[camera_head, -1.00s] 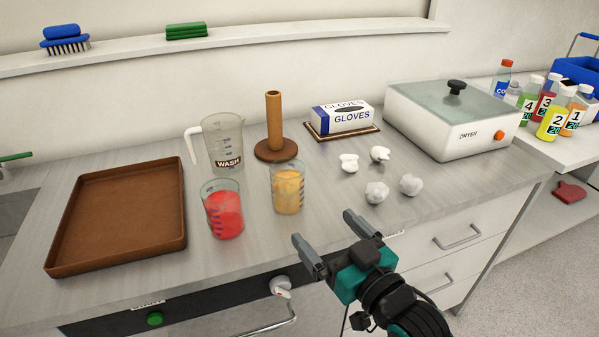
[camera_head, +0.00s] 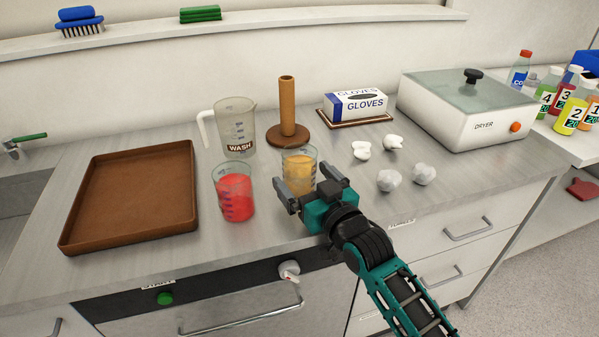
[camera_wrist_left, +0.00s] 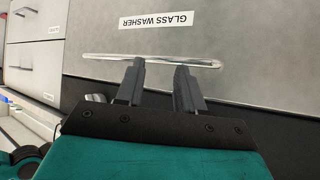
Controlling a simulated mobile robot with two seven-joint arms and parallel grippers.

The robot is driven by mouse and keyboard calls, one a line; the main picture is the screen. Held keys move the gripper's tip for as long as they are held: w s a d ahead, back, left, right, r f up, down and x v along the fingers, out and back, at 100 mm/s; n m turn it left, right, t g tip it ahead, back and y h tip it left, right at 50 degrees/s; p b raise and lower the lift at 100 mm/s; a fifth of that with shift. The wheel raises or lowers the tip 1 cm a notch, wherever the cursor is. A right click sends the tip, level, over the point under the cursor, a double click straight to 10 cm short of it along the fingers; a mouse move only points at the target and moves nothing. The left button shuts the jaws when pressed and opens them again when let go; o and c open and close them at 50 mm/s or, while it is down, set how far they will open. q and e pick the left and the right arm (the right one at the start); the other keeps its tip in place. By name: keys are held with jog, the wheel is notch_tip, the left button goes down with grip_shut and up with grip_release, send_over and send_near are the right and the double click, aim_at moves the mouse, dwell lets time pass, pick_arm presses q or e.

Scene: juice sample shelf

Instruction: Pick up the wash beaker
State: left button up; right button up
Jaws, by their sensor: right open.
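The wash beaker (camera_head: 236,128) is a clear jug with a white handle on its left and a brown "WASH" label. It stands upright on the counter behind the two smaller beakers. My right gripper (camera_head: 298,187) is open and empty at the counter's front side, in front of the beaker with orange liquid (camera_head: 297,165) and partly covering it. The wash beaker is farther back and to the left, apart from the gripper. My left gripper (camera_wrist_left: 160,85) shows only in the left wrist view, its two fingers apart with nothing between them, near the glass washer's handle (camera_wrist_left: 150,61).
A beaker with red liquid (camera_head: 234,196) stands in front of the wash beaker. A wooden post (camera_head: 287,105) stands just right of it. A brown tray (camera_head: 127,240) lies left. Crumpled white pieces (camera_head: 389,180), a glove box (camera_head: 356,104) and a dryer (camera_head: 460,125) are to the right.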

jog(key=shift+w+a, duration=0.15)
jog(key=shift+w, duration=0.05)
jog(key=shift+c, duration=0.4)
jog(key=c, duration=1.3)
jog(key=shift+s+r, duration=0.1)
jog(key=shift+r, duration=0.05)
